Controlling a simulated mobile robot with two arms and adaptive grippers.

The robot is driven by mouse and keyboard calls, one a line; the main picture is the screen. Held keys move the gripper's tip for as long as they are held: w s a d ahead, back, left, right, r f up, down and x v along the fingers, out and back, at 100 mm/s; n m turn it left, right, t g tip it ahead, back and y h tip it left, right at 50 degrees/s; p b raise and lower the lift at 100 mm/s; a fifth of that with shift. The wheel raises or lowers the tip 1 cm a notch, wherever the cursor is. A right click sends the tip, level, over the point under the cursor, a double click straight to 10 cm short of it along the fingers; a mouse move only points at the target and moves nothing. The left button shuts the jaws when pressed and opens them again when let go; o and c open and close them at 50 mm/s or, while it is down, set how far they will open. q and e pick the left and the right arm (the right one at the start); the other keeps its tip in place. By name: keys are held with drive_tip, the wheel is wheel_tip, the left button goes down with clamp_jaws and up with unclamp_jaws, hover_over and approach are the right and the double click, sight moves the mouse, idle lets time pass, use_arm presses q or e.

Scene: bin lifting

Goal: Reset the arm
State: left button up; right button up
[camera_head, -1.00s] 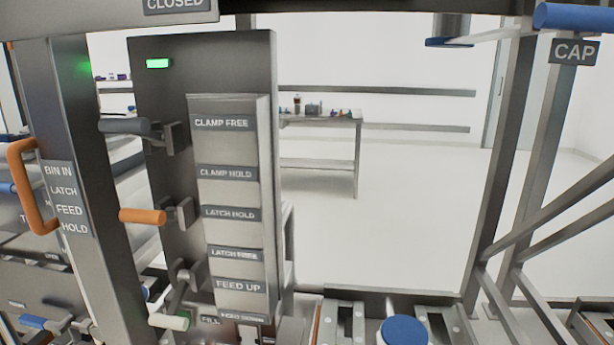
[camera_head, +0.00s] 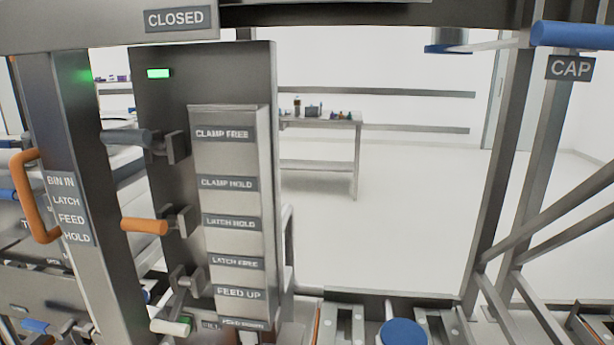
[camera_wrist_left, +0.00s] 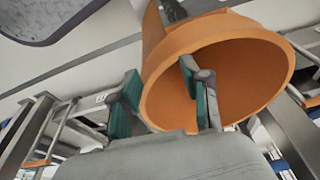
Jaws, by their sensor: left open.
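My left gripper (camera_wrist_left: 160,78) shows in the left wrist view with its two teal-padded fingers apart. A large orange hollow cylinder (camera_wrist_left: 274,58) with an open round mouth is behind and around the right finger in that view. I cannot tell whether the finger touches it. No gripper or arm of mine can be made out in the head view, and my right gripper is in neither view.
In the head view, a lever panel (camera_head: 160,100) with a grey lever (camera_head: 125,136) and an orange lever (camera_head: 145,226) stands at left. An orange handle (camera_head: 34,205) is on the left post. A blue bar (camera_head: 570,34) is upper right. Open floor (camera_head: 400,220) lies beyond the frame.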

use_arm(q)
drive_tip(key=s+a+f+g+p, duration=0.1)
drive_tip(key=s+a+f+p, duration=0.2)
drive_tip(key=s+f, duration=1.6)
drive_tip(key=shift+a+f+g, duration=0.15)
drive_tip(key=shift+f+g, duration=0.15)
drive_tip(key=shift+f, duration=0.25)
drive_tip(key=shift+c, duration=0.3)
drive_tip(key=shift+s, duration=0.1)
drive_tip(key=shift+c, duration=0.2)
